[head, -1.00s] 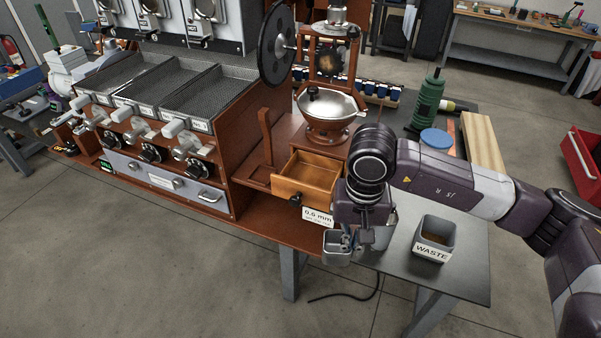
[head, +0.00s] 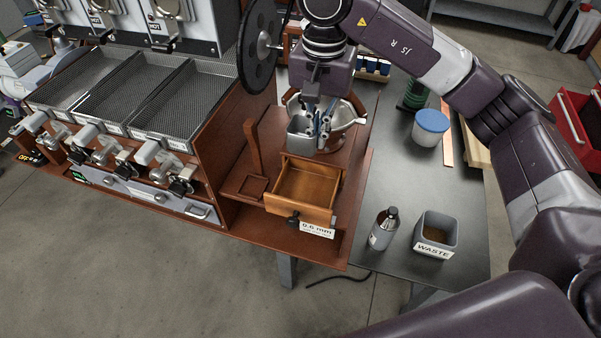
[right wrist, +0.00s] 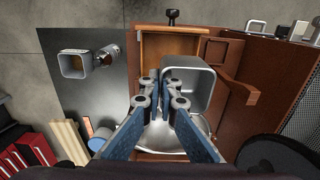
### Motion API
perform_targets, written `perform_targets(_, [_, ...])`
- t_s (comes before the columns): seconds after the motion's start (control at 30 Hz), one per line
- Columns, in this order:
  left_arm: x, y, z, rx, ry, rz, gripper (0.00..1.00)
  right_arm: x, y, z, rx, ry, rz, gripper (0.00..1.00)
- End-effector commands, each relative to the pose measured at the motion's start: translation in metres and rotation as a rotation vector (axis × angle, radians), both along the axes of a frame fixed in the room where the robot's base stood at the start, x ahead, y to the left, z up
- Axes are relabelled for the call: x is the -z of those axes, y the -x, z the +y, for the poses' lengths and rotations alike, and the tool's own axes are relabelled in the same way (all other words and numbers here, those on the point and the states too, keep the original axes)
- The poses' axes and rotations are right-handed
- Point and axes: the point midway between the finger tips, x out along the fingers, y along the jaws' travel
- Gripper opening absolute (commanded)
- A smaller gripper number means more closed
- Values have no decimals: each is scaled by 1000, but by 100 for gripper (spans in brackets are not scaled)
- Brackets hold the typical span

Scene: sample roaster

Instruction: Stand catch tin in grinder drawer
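The catch tin (head: 300,142), a small square grey metal tin with an open top, hangs upright from my right gripper (head: 318,132). In the right wrist view my right gripper's fingers (right wrist: 162,92) straddle one wall of the tin (right wrist: 200,82). The tin is above the back part of the wooden grinder drawer (head: 308,184), in front of the grinder's metal bowl. The drawer is pulled open and looks empty; it also shows in the right wrist view (right wrist: 160,42). My left gripper is not in view.
A 0.6 mm label (head: 316,229) is below the drawer front. A wooden post (head: 252,145) rises left of the drawer. A blue-lidded jar (head: 430,122) stands behind.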

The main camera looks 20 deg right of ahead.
Motion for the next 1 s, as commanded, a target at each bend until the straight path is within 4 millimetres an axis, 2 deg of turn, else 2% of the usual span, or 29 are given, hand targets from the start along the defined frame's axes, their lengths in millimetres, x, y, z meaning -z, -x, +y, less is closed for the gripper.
perform_targets(0.07, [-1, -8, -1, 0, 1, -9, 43, 6, 1, 0, -2, -1, 3, 0])
perform_targets(0.17, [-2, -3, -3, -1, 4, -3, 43, 21, 2, 1, -3, -2, 6, 0])
perform_targets(0.37, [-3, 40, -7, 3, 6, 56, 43, 62, 3, 1, -2, -2, 8, 0])
perform_targets(0.4, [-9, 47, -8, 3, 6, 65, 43, 72, 3, 0, -1, 0, 9, 0])
perform_targets(0.5, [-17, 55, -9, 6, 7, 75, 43, 98, 4, 0, 0, 0, 9, 0])
perform_targets(0.57, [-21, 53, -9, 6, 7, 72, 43, 113, 4, 0, 0, 0, 9, 0])
perform_targets(0.7, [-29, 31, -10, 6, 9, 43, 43, 141, 3, 0, 0, 0, 5, 0])
perform_targets(0.83, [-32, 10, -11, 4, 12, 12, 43, 154, 2, 0, -1, -1, 1, 0])
perform_targets(1.0, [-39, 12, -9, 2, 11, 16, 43, 173, 4, 0, -1, 1, 4, 0])
